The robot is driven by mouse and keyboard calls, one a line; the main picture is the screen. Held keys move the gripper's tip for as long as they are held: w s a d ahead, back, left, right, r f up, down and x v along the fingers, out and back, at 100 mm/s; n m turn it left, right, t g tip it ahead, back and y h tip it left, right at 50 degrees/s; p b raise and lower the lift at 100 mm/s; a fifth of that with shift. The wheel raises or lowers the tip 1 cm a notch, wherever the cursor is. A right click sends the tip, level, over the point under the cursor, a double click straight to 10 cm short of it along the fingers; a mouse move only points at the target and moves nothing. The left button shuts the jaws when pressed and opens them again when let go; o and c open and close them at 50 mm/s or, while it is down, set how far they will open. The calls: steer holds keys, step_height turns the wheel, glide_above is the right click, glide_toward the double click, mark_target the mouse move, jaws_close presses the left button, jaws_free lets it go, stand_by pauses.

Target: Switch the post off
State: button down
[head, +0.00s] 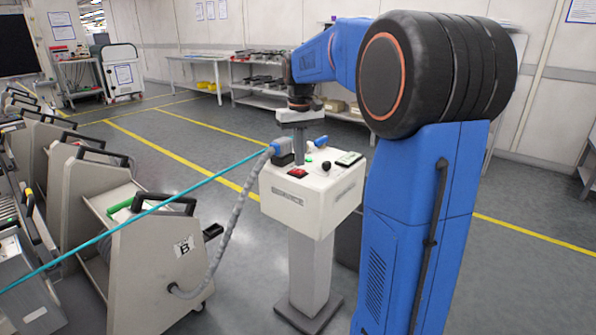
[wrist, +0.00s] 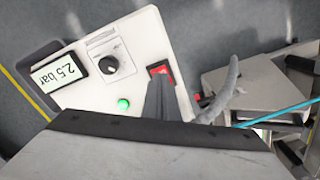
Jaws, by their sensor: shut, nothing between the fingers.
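The post (head: 310,205) is a white box on a grey pedestal in the middle of the head view. Its top carries a red switch (head: 298,173), a green lamp (head: 309,158), a black knob (head: 326,166) and a display (head: 348,158). In the wrist view the display (wrist: 60,73) reads 2.5 bar and the green lamp (wrist: 123,103) looks lit. My gripper (wrist: 158,84) is shut and empty, pointing down at the red switch (wrist: 159,69) and partly hiding it. I cannot tell whether the fingertips touch it.
A cyan line (head: 120,233) crosses over the trolleys at left. Shelves (head: 258,88) stand at the back wall; the floor between is free.

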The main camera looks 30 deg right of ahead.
mark_target(300, 171)
steer(key=shift+f, duration=1.1)
stand_by(1.0)
step_height(300, 171, up, 7)
stand_by(1.0)
stand_by(0.4)
